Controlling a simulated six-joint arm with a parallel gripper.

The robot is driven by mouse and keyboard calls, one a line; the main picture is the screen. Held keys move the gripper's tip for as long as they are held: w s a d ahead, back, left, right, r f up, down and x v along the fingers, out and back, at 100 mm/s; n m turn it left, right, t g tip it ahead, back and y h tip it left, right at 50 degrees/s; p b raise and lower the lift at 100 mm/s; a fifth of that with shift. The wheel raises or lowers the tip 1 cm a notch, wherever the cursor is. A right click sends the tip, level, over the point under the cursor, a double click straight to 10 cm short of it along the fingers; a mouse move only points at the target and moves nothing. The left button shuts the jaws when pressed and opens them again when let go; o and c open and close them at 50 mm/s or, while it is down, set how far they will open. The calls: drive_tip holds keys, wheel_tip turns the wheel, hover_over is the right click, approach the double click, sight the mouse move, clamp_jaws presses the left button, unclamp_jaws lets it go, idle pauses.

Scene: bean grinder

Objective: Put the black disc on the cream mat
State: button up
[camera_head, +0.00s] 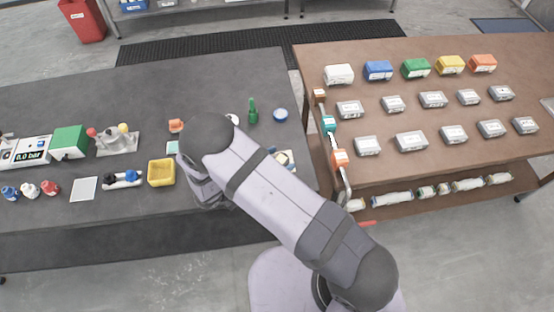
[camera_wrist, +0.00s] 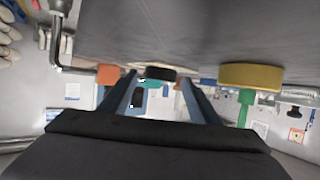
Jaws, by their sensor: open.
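The black disc (camera_wrist: 161,73) shows in the wrist view against the dark table surface, which fills the top of that picture. It appears between the two fingers of my gripper (camera_wrist: 160,85), which is open. How far the disc is from the fingertips is hard to tell, and I see no finger closed on it. In the head view my arm hides the gripper, and I cannot make out the disc. A pale square mat (camera_head: 83,188) lies flat at the left front of the dark table. Whether it is the cream mat is unclear.
In the wrist view an orange block (camera_wrist: 108,74) is left of the fingers; a yellow round-edged thing (camera_wrist: 250,76) and a green upright thing (camera_wrist: 245,106) are right. In the head view a yellow bin (camera_head: 161,172) and green bottle (camera_head: 252,111) stand on the dark table.

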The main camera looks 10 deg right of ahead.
drive_tip(key=b+v, duration=0.3)
drive_tip(key=v, duration=0.7)
drive_tip(key=shift+s+a+r, duration=0.1)
drive_tip(key=shift+a+r, duration=0.05)
drive_tip(key=shift+a, duration=0.15)
drive_tip(key=shift+s+a+r+b, duration=0.35)
drive_tip(key=shift+s+a+b, duration=0.05)
drive_tip(key=shift+a, duration=0.1)
drive_tip(key=w+y, duration=0.1)
drive_tip(key=w, duration=0.2)
drive_tip(key=w+a+r+n+t+y, duration=0.1)
drive_tip(key=w+y, duration=0.1)
drive_tip(key=w, duration=0.1)
drive_tip(key=w+y, duration=0.1)
drive_tip(key=w, duration=0.2)
drive_tip(key=shift+w+a+r+t+y, duration=0.2)
drive_tip(key=shift+w+t+y, duration=0.2)
drive_tip(key=w+r+n+y, duration=0.2)
drive_tip(key=w+n+y, duration=0.1)
drive_tip(key=w+y, duration=0.1)
drive_tip(key=s+d+n+g+y, duration=0.1)
drive_tip(key=s+d+n+g, duration=0.2)
drive_tip(key=s+d, duration=0.5)
drive_tip(key=s+d+r+n+g+y, duration=0.1)
drive_tip(key=s+d+n+g, duration=0.3)
drive_tip(key=s+d, duration=0.5)
drive_tip(key=s+g, duration=0.2)
drive_tip(key=s, duration=0.6)
drive_tip(key=shift+d, duration=0.1)
